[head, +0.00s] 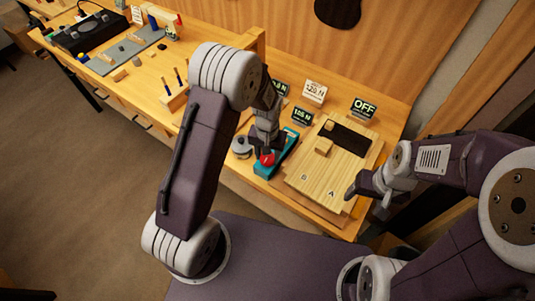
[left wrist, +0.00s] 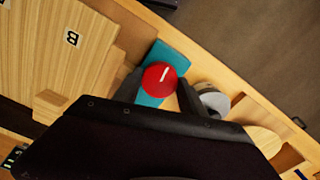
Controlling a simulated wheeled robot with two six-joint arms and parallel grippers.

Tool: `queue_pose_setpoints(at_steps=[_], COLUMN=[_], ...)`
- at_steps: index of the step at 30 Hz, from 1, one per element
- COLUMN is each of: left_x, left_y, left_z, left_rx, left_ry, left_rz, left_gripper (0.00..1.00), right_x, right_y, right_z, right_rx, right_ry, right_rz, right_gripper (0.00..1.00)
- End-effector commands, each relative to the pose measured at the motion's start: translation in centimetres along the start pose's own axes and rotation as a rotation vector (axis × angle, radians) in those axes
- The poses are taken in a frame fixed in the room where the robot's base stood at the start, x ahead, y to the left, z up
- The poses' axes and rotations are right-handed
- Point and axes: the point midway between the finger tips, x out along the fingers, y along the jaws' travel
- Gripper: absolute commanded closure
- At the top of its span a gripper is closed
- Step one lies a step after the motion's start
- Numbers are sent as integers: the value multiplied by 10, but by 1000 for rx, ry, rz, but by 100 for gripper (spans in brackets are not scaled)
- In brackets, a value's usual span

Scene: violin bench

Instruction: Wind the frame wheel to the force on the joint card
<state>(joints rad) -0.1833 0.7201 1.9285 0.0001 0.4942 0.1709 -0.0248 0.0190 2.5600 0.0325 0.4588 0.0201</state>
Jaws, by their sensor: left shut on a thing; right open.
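My left gripper (head: 266,150) reaches down to the red wheel (head: 267,160) on the teal frame (head: 285,150). In the left wrist view the red wheel (left wrist: 159,79) with its white mark sits between the dark fingers, and the gripper is shut on it. The teal frame (left wrist: 171,61) lies beside the wooden board. A white card reading about "120 N" (head: 314,92) stands behind; its small print is hard to read. A dark display (head: 301,117) reads about "106 N". My right gripper (head: 368,188) is open and empty at the board's right edge.
A wooden board (head: 310,186) marked A and B has a dark strip and small wooden blocks on it. An "OFF" display (head: 363,108) stands behind. A grey round thing (head: 242,147) is left of the frame. Tools lie at the far left.

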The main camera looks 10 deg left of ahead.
Motion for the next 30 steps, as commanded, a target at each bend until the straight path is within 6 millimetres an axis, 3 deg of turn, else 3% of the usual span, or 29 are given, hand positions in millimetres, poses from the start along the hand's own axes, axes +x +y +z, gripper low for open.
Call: queue_pose_setpoints(at_steps=[10, 25, 26, 27, 30], left_x=[-2, -2, -2, -2, -1], left_y=[0, 0, 0, 0, 0], left_z=[-2, -2, -2, -2, -2], left_rx=[109, 123, 123, 123, 123], left_ry=[5, 7, 7, 7, 5], left_rz=[0, 1, 1, 1, 0], left_gripper=[92, 92, 44, 32, 30], right_x=[-3, -3, -3, -3, -3], right_y=[0, 0, 0, 0, 0], right_z=[0, 0, 0, 0, 0], right_rx=[0, 0, 0, 0, 0], right_ry=[0, 0, 0, 0, 0], right_rz=[0, 0, 0, 0, 0], right_gripper=[30, 30, 30, 30, 30])
